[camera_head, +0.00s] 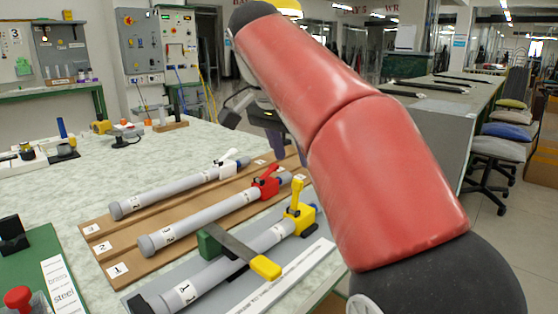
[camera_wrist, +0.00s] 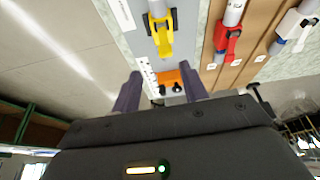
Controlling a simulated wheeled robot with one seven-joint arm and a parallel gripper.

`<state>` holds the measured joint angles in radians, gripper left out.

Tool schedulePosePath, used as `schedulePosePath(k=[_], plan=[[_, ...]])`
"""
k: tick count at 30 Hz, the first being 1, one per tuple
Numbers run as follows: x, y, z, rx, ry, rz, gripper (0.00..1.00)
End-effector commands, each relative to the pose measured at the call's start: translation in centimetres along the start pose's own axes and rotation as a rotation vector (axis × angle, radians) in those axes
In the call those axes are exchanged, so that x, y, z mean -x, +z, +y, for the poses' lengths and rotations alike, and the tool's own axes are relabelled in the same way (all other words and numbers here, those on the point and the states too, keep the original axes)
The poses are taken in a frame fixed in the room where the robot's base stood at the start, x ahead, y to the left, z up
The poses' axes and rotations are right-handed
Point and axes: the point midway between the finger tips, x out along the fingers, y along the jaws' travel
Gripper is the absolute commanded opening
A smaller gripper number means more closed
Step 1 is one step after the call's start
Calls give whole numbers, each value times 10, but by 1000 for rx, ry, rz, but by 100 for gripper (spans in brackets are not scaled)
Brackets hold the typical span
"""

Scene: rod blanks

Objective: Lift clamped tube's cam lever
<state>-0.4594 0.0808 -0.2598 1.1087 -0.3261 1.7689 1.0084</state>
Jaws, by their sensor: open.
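The clamped tube (camera_head: 192,285) is grey, labelled 1, and lies on a grey plate under a green clamp (camera_head: 212,243) whose dark bar ends in a yellow handle (camera_head: 265,267). Its yellow cam lever (camera_head: 298,195) stands raised near the tube's far end. In the wrist view the yellow lever (camera_wrist: 161,38) is at the top, ahead of my gripper (camera_wrist: 161,90). My gripper is open and empty, its two dark fingers apart and not touching the lever.
Two other grey tubes, with a red lever (camera_head: 266,181) and a white lever (camera_head: 229,160), lie on a brown numbered board (camera_head: 128,262) beside the plate. An orange block (camera_wrist: 178,77) shows between my fingers in the wrist view. The pale tabletop (camera_head: 130,176) behind is largely clear.

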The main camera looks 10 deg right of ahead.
Motion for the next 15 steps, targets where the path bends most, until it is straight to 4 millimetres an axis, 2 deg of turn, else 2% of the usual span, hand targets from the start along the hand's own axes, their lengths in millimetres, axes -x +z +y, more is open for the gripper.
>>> schedulePosePath(k=[2,5,15], plan=[[5,-1,-5,-28,10,9,44],[1,-1,-6,-43,16,12,44],[-52,-1,-4,-41,16,10,44]])
